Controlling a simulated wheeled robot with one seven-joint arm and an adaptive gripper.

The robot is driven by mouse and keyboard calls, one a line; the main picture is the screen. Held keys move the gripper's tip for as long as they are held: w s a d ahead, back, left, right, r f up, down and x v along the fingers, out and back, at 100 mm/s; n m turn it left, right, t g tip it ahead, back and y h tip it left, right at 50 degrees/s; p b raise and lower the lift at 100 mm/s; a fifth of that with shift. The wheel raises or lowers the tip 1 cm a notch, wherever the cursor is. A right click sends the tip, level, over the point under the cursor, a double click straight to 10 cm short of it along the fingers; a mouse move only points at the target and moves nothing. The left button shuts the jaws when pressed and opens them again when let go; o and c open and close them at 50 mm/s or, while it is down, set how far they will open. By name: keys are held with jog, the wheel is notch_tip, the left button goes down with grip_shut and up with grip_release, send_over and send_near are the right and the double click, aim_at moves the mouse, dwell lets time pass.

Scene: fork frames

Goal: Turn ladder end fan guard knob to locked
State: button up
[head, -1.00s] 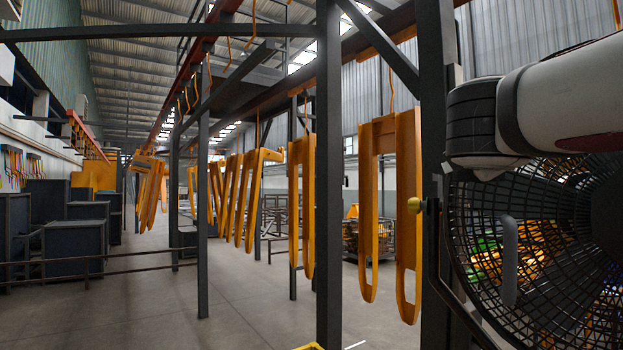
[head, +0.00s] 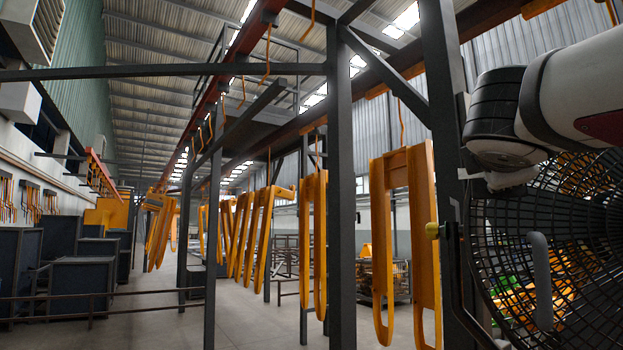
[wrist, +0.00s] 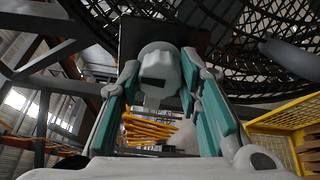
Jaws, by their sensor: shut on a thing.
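In the wrist view my gripper (wrist: 159,68) has its two teal-padded fingers on either side of a pale grey rounded knob (wrist: 158,60) and is shut on it. The knob has a dark slot-like mark and stands in front of a dark plate (wrist: 133,30). Any lock marking is too small to read. In the head view the black fan guard (head: 500,235) fills the right side, with my arm in front of its upper left edge. My fingers and the gripped knob cannot be made out there.
A grey handle-like bar (head: 541,280) crosses the fan. A yellow crate (wrist: 285,125) is at the wrist view's right. Open floor lies left.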

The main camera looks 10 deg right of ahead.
jog(key=o, duration=1.1)
jog(key=shift+o, duration=0.2)
jog(key=v, duration=1.2)
jog(key=shift+f, duration=0.15)
